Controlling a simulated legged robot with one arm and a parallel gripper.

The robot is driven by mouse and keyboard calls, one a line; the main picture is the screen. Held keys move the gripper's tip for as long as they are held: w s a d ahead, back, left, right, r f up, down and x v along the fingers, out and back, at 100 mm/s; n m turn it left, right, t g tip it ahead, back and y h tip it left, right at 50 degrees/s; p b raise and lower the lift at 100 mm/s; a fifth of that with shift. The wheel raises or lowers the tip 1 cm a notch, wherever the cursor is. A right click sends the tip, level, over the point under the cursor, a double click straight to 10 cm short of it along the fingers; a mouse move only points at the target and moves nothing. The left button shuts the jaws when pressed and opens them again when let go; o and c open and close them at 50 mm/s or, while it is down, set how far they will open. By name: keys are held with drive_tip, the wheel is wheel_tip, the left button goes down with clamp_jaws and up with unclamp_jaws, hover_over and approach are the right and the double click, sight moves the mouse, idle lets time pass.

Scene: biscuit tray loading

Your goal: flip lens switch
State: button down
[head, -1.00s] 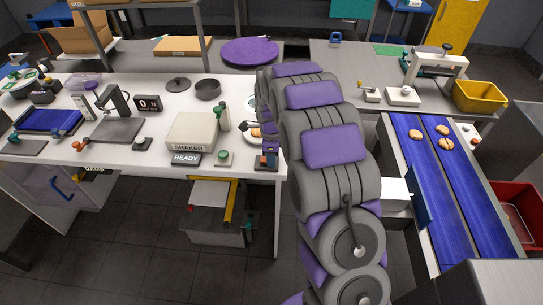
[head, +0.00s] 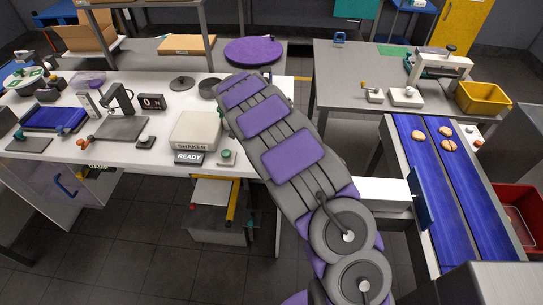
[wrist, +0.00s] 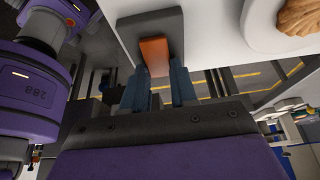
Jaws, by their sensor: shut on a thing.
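The lens switch shows in the wrist view as an orange lever (wrist: 155,55) on a dark grey base (wrist: 128,30), which is fixed to a white surface. My gripper (wrist: 157,82) has its two blue fingers on either side of the orange lever and is shut on it. The fingertips reach up to the base. In the head view my purple and grey arm covers the table's right end, so the gripper and the switch are hidden there.
A plate (wrist: 265,35) with a biscuit (wrist: 298,16) lies close to the switch. The white table (head: 100,158) holds a shaker box (head: 196,130), a READY sign (head: 188,158) and a green-topped button (head: 227,157). Blue conveyors (head: 437,200) run at right.

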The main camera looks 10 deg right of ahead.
drive_tip(key=shift+w+r, duration=0.1)
drive_tip(key=c, duration=0.9)
unclamp_jaws()
drive_tip(key=shift+a, duration=0.1)
drive_tip(key=p+v, duration=0.3)
drive_tip(key=v, duration=1.4)
drive_tip(key=shift+r, duration=0.1)
drive_tip(key=s+d+r+n+y, duration=0.1)
drive_tip(key=s+d+r+n, duration=0.4)
drive_tip(key=s, duration=0.5)
drive_tip(key=s+d+r+n+y, duration=0.1)
drive_tip(key=s+d+r+n, duration=0.35)
drive_tip(key=s, duration=0.55)
drive_tip(key=s+a+f+n, duration=0.1)
drive_tip(key=s+n, duration=0.3)
drive_tip(key=s, duration=0.4)
drive_tip(key=s+a+f+n+y, duration=0.1)
drive_tip(key=s+f+n, duration=0.2)
drive_tip(key=s, duration=0.5)
drive_tip(key=s+a+f+n+y, duration=0.1)
drive_tip(key=s+f+n, duration=0.1)
drive_tip(key=s+n, duration=0.3)
drive_tip(key=shift+s, duration=1.65)
